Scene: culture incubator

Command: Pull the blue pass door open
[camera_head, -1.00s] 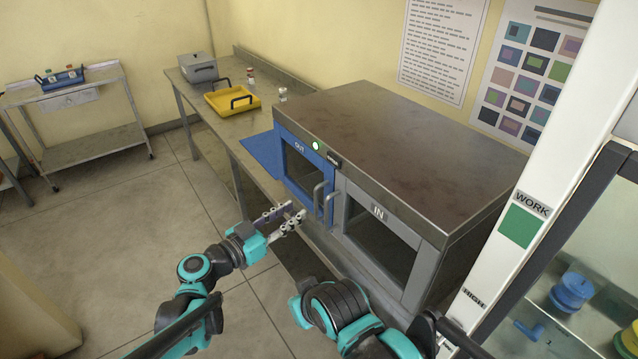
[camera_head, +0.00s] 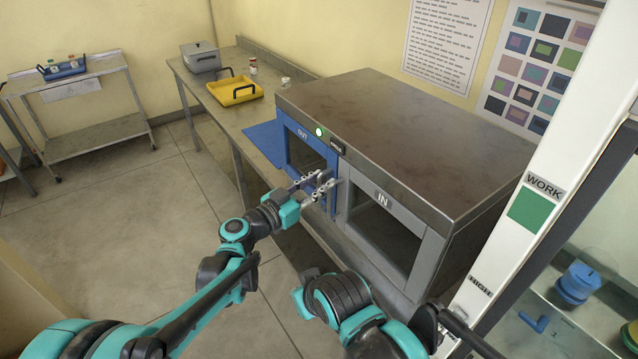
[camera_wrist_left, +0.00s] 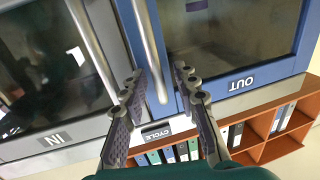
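The blue pass door (camera_head: 318,146), marked OUT, is closed on the left front of the steel pass box (camera_head: 400,130). In the left wrist view the blue door (camera_wrist_left: 255,72) appears upside down, with its silver bar handle (camera_wrist_left: 148,40) near the grey door's edge. My left gripper (camera_head: 324,182) is in front of this handle. In the left wrist view its fingers (camera_wrist_left: 158,78) are open on either side of the bar, with visible gaps. In the head view the fingers partly hide the handle. My right arm shows at the bottom, but its gripper is out of view.
The grey IN door (camera_head: 385,235) is beside the blue door, with its own bar handle (camera_wrist_left: 90,42) close by. A blue mat (camera_head: 262,142) and yellow tray (camera_head: 236,92) lie on the bench. The floor left of the bench is clear.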

